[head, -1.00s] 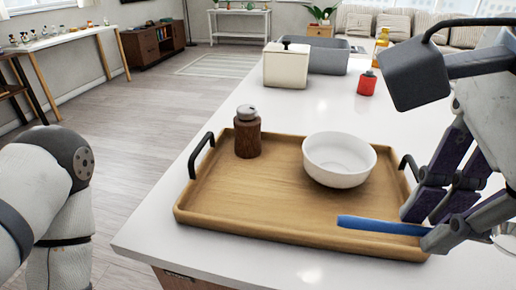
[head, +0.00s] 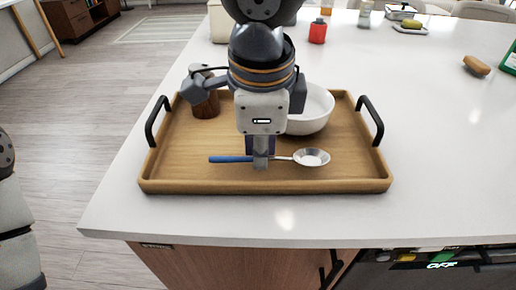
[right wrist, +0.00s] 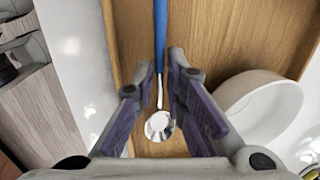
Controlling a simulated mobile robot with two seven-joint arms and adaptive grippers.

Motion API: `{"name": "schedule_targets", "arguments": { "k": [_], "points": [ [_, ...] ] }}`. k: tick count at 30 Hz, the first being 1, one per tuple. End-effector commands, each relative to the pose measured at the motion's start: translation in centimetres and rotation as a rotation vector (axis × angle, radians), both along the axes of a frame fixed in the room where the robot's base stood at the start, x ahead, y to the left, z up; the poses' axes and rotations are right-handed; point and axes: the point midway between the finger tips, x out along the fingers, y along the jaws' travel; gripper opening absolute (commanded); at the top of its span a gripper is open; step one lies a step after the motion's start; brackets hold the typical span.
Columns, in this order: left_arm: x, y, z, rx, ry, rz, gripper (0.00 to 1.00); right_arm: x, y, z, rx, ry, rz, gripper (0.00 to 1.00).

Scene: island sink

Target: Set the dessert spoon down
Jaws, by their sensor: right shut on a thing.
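The dessert spoon (head: 312,157), with a blue handle and a shiny metal bowl, lies level across the front half of the wooden tray (head: 172,183). Its handle points left and its bowl points right. My right gripper (head: 260,163) comes down from above, shut on the spoon near where handle meets neck. In the right wrist view the spoon (right wrist: 160,38) runs between the fingers (right wrist: 163,72). I cannot tell whether the spoon touches the tray floor or hangs just above it. My left gripper is out of view; only part of that arm shows at the left edge.
A white bowl (head: 318,112) stands on the tray behind the spoon, right of my gripper. A brown jar (head: 206,104) stands back left, partly hidden. Black handles (head: 371,121) rise at the tray's sides.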

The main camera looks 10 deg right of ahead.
Motion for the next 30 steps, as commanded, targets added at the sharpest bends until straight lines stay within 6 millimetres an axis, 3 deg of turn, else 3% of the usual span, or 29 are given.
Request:
{"name": "schedule_targets", "arguments": {
  "k": [3, 14, 15, 23, 26, 30],
  "points": [
    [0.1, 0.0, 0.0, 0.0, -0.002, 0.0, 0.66, -0.1, 0.0, -1.5, 0.0, 0.0, 0.001, 0.0],
    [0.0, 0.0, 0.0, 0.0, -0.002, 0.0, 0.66, -0.1, 0.0, -1.9, 0.001, 0.0, 0.0, 0.0],
    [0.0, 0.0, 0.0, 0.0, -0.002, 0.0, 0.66, -0.1, 0.0, -1.9, 0.001, -0.001, 0.0, 0.2],
    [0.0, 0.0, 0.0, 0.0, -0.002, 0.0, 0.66, -0.1, 0.0, -1.8, 0.001, -0.001, 0.0, 0.2],
    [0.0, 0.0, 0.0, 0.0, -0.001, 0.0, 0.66, -0.1, 0.0, -1.2, 0.004, -0.002, 0.0, 0.2],
    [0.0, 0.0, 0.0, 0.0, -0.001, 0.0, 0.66, -0.6, 0.2, 2.1, 0.007, -0.006, -0.001, 0.2]
  ]
}}
